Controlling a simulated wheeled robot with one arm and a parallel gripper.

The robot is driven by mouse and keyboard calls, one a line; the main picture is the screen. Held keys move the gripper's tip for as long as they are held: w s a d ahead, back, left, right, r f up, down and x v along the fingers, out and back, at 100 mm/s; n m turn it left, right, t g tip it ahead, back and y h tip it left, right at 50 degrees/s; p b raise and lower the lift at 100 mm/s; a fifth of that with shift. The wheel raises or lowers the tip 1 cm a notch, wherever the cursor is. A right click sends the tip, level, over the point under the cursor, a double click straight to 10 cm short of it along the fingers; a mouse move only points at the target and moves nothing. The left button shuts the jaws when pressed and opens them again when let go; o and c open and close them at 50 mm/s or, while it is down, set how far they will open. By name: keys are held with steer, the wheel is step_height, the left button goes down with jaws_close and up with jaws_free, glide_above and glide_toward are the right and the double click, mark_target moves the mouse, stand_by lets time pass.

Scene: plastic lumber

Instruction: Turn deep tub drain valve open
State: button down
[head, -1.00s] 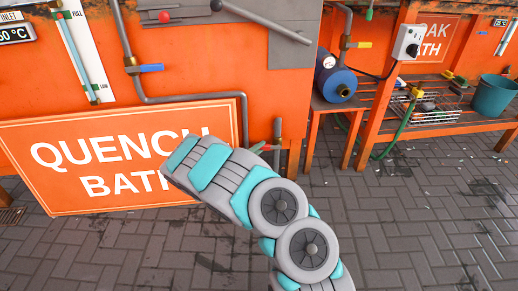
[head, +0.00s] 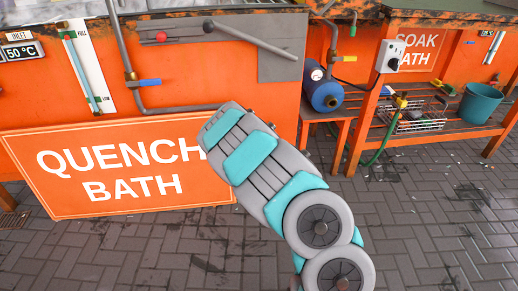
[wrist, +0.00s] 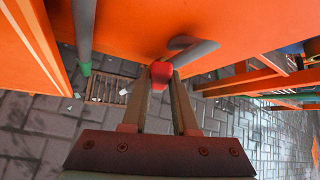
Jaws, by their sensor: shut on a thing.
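In the wrist view, my gripper (wrist: 161,82) is shut on a red valve handle (wrist: 161,71) under the orange tub. A grey pipe (wrist: 196,55) comes down right beside the handle. In the head view, my arm reaches toward the front of the orange tub (head: 215,75), right of its QUENCH BATH sign (head: 120,172). The arm hides the gripper and the red handle there. The angle of the valve is hard to tell.
A blue-handled valve (head: 147,82) sits on a pipe on the tub front. A wire basket (head: 420,118) and teal bucket (head: 480,104) are farther right. The brick floor in front is clear.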

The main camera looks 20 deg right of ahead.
steer(key=shift+s+d+r+m+t+y+b, duration=0.2)
steer(key=shift+d+m+y+b, duration=0.2)
steer(key=shift+d+y+b, duration=0.25)
steer(key=shift+s+d+r+m+t+y+b, duration=0.15)
steer(key=shift+d+m+y+b, duration=0.25)
steer(key=shift+d+y, duration=0.45)
steer(key=shift+s+a, duration=0.1)
steer(key=shift+a, duration=0.05)
steer(key=c, duration=0.7)
jaws_free()
steer(key=v, duration=0.7)
steer(key=shift+s+r, duration=0.25)
steer(key=shift+r, duration=0.1)
